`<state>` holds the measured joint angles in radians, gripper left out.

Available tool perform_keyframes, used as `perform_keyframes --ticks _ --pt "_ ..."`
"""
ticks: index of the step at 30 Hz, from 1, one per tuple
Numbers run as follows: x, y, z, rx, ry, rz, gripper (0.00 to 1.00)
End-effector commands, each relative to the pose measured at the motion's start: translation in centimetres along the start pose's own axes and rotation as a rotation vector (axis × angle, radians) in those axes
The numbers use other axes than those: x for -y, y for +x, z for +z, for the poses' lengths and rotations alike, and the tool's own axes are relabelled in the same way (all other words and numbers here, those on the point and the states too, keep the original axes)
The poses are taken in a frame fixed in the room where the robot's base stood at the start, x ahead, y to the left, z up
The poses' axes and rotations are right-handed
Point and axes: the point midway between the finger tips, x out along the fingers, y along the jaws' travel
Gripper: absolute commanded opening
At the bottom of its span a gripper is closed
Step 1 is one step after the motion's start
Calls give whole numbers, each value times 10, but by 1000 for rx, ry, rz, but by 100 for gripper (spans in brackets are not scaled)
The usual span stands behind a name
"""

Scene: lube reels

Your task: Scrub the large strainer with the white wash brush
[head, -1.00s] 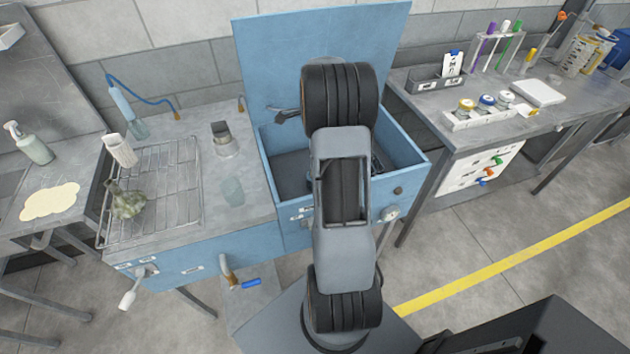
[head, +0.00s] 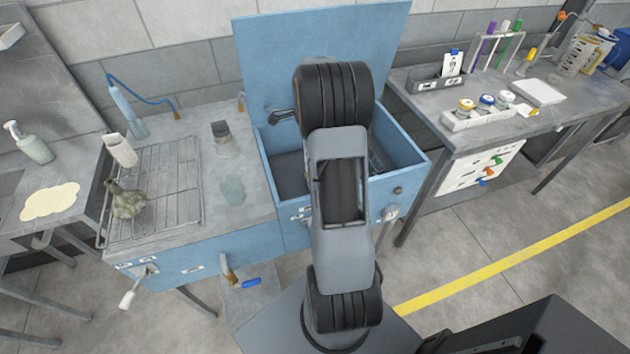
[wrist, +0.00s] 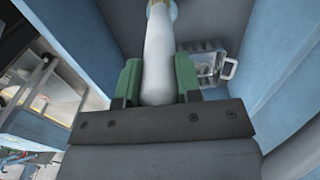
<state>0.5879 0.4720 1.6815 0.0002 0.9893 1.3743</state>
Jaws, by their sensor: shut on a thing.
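My gripper (wrist: 158,76), with green fingers, is shut on the white handle of the wash brush (wrist: 158,45) in the wrist view. The handle points away from me, and a yellowish part shows at its far end at the top edge; the bristles are not seen. A grey metal basket-like thing with a loop handle (wrist: 212,64), possibly the large strainer, lies inside the blue basin, to the right of the brush and apart from its visible part. In the head view my arm hides the gripper and brush above the blue basin (head: 412,178).
The basin's tall blue back panel (head: 270,50) stands behind my arm. A grey table (head: 560,115) with jars and tubes stands right.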

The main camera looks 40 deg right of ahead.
Motion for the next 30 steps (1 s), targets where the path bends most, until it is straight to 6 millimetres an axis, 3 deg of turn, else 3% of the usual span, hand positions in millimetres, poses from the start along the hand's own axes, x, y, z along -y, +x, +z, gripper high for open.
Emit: perform_keyframes --ticks 10,21,30 --pt "0 -1 -2 0 2 -2 0" --pt "0 0 -32 0 3 -1 0" --pt "1 0 -35 0 1 -2 0"
